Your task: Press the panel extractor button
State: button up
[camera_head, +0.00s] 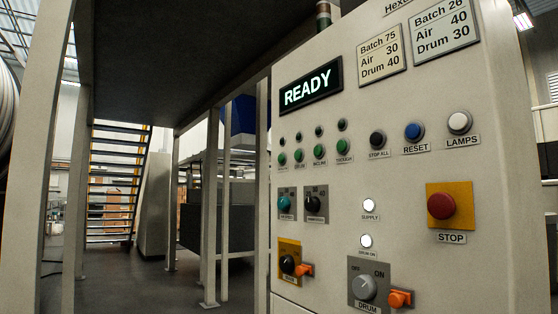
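A pale control panel (420,115) fills the right half of the view and faces me at an angle. A row of several green buttons runs across its left middle, including a leftmost one (282,159) and a rightmost one (344,146). A small dark round button or lamp sits above each green one. The small labels under the green buttons are too blurred to read surely, so I cannot tell which is the extractor button. A display (311,88) reads READY. My gripper is not in view.
Right of the green row are STOP ALL (377,140), RESET (413,131) and LAMPS (459,122) buttons. A red STOP button (441,205) and orange-tagged switches sit lower. Left are posts under an overhead platform (190,50), stairs (112,180) and open floor.

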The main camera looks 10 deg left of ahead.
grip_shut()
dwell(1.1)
